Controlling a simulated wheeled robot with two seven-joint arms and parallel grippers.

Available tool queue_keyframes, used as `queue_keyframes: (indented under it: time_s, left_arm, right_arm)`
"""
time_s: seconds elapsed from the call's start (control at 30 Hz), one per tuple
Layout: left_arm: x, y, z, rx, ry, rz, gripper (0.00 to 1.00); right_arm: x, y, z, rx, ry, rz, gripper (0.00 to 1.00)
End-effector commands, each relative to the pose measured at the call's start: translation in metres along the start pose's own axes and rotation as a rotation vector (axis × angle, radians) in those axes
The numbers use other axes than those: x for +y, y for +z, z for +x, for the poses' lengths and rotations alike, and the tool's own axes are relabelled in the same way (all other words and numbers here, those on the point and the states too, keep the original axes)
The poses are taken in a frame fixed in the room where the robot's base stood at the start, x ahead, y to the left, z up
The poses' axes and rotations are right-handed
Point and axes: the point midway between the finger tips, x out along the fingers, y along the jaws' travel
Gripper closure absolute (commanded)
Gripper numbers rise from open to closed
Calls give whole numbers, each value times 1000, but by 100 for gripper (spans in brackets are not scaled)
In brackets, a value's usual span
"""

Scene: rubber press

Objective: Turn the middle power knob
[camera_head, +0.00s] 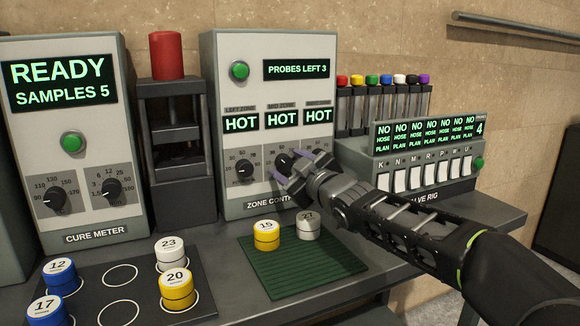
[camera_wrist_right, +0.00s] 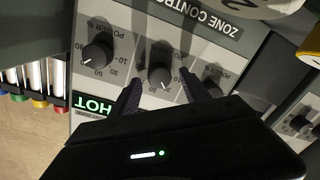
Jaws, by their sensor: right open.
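The zone control panel (camera_head: 271,60) shows HOT on three displays. Its middle power knob (camera_head: 285,163) is black with a white pointer mark, partly behind my right gripper (camera_head: 296,173). In the upside-down right wrist view the middle knob (camera_wrist_right: 160,77) sits between the fingertips of my right gripper (camera_wrist_right: 161,78). The fingers are open, one on either side of the knob; whether they touch it I cannot tell. The left power knob (camera_head: 244,170) is clear of the gripper. The right power knob (camera_wrist_right: 97,52) shows plainly in the wrist view. My left gripper is not in view.
A green mat (camera_head: 290,283) bears a yellow puck (camera_head: 266,235) and a white puck (camera_head: 307,226) below the gripper. The cure meter (camera_head: 60,135) and a press (camera_head: 175,130) stand left. The valve rig (camera_head: 420,140) stands right, behind my arm.

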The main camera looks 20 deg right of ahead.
Motion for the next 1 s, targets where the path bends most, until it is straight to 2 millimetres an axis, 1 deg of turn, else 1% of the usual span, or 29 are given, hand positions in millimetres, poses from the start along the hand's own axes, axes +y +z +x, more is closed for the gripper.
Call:
queue_keyframes:
  time_s: [0.17,0.27,0.6,0.7,0.8,1.0]
  left_arm:
    - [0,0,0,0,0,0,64]
    - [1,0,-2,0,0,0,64]
    - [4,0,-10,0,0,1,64]
    - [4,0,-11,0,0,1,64]
    - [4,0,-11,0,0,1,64]
    - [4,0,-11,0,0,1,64]
  right_arm:
    - [0,0,-4,0,0,0,46]
    - [1,-1,-13,1,1,-1,46]
    - [2,-2,-66,0,1,0,46]
    - [0,-1,-75,0,0,0,46]
    - [0,0,-78,0,0,0,46]
    - [0,0,-78,0,0,0,46]
